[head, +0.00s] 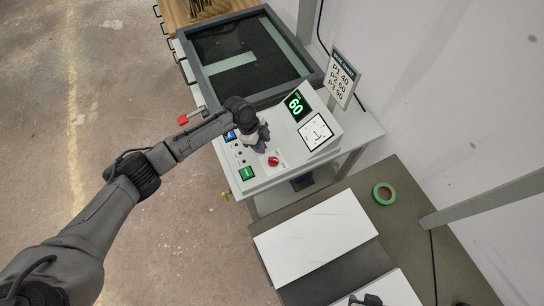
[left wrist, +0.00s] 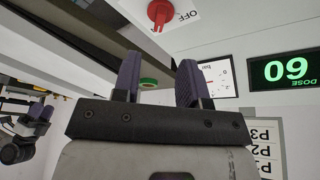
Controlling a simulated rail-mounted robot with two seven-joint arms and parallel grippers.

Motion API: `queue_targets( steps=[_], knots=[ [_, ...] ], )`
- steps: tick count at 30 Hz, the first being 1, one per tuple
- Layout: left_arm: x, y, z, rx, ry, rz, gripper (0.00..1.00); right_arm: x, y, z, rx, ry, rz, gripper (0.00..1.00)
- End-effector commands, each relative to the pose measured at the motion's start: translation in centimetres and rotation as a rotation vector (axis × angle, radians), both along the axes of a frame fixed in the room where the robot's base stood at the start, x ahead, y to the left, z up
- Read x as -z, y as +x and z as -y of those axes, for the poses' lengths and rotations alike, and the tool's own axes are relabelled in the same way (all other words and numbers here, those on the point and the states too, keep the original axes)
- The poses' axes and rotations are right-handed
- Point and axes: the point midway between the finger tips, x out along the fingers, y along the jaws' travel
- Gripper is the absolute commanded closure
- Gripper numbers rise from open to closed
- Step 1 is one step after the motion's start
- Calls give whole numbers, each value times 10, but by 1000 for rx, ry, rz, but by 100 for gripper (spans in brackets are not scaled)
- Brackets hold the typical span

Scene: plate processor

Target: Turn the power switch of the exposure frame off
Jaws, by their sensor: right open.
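The exposure frame's sloped white control panel (head: 262,178) is in the middle of the head view. Its power switch is a red rotary knob (head: 273,161) on the panel's front part. The knob also shows at the top of the left wrist view (left wrist: 160,14), beside an "OFF" label (left wrist: 182,14). I cannot tell its exact setting. My left gripper (head: 262,146) is just above the panel, close to the knob and apart from it. In the left wrist view its two purple fingers (left wrist: 159,72) are apart with nothing between them. My right gripper (head: 365,300) is open at the bottom edge.
A lit green "60" dose display (head: 296,104) and a white dial gauge (head: 316,132) are behind the knob. A green button (head: 246,173) is on the panel's front left. A green tape roll (head: 383,193) and white plates (head: 315,237) lie on the right-hand table.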

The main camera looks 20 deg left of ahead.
Motion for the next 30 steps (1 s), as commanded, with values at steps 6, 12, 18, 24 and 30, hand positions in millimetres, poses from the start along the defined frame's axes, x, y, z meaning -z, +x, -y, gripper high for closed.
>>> queue_targets(
  steps=[6,12,18,24,30],
  knots=[
    [39,0,17,1,2,-3,61,0,0,0,0,0,1,57],
    [67,1,28,-1,1,-1,61,1,0,-1,2,3,1,57],
    [82,1,34,0,2,-1,61,3,0,-2,5,7,1,57],
    [87,1,36,0,1,0,61,3,0,-3,6,10,1,57],
    [87,1,36,0,1,0,61,3,0,-3,6,10,1,57]
  ],
)
